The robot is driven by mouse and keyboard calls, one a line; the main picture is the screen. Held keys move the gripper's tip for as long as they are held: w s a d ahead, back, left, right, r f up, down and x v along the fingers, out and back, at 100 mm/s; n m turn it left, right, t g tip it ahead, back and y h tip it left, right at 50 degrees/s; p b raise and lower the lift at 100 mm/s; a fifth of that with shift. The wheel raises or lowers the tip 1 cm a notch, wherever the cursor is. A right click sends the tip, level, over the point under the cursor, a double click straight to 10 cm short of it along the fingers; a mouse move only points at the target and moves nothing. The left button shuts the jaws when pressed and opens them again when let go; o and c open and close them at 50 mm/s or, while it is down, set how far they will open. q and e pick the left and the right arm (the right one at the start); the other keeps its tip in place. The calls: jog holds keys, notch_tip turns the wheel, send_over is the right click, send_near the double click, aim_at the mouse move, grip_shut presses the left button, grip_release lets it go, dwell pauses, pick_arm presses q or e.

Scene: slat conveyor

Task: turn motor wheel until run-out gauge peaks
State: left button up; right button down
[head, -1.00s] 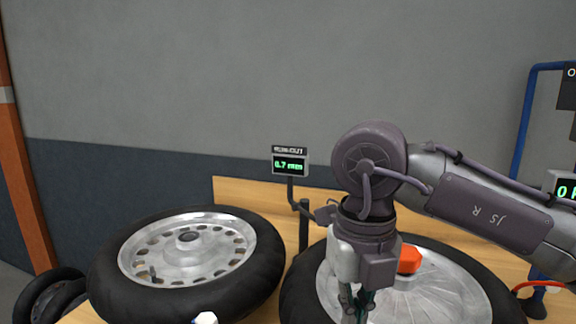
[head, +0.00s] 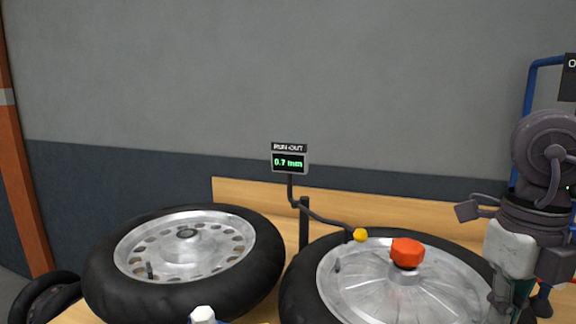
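The motor wheel (head: 335,310) lies flat at the lower right, a black tyre around a silver disc, with an orange-red knob (head: 406,252) at its hub. The run-out gauge (head: 289,161) stands behind on a post and reads 0.7 mm in green. Its arm ends in a yellow tip (head: 360,235) over the wheel's back left edge. My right gripper (head: 512,312) is at the right, over the wheel's right side and away from the knob; its fingertips are cut off or too dark to read. My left gripper is out of view.
A second wheel (head: 185,250) with a holed silver rim lies to the left on the wooden bench (head: 240,192). A white-topped part (head: 203,314) shows at the bottom between the wheels. A blue frame (head: 527,110) stands at the right.

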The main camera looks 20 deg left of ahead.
jog(key=shift+w+d, duration=0.1)
jog(key=shift+d, duration=0.55)
jog(key=shift+a+f, duration=0.1)
jog(key=shift+f+b, duration=0.55)
jog(key=shift+f, duration=0.1)
jog(key=shift+f+b, duration=0.4)
jog(key=shift+f, duration=0.15)
jog(key=shift+f, duration=0.2)
